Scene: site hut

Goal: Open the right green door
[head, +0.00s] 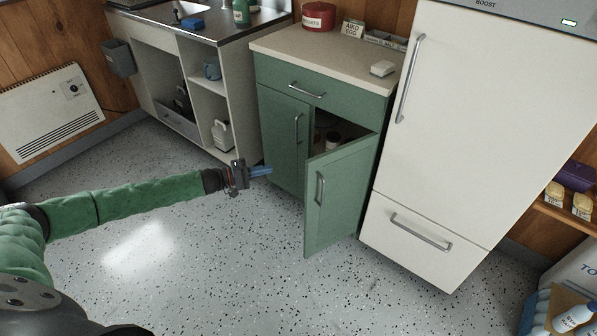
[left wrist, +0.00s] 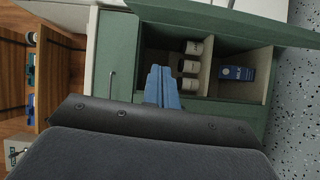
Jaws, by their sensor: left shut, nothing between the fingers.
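The right green door (head: 343,195) of the green cabinet stands open, swung out toward me, with its bar handle (head: 320,188) on its front. The left green door (head: 283,138) is closed. My left gripper (head: 262,171) has blue fingers, shut and empty, in front of the left door and to the left of the open door's free edge, apart from the handle. In the left wrist view the fingers (left wrist: 162,88) point toward the cabinet, whose opening shows several jars (left wrist: 190,66) and a blue box (left wrist: 237,73). My right gripper is out of view.
A white fridge (head: 455,130) stands right of the cabinet, close to the open door's hinge side. A sink unit with open shelves (head: 208,95) is at left. The speckled floor (head: 200,270) in front is clear. A heater (head: 45,110) hangs on the left wall.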

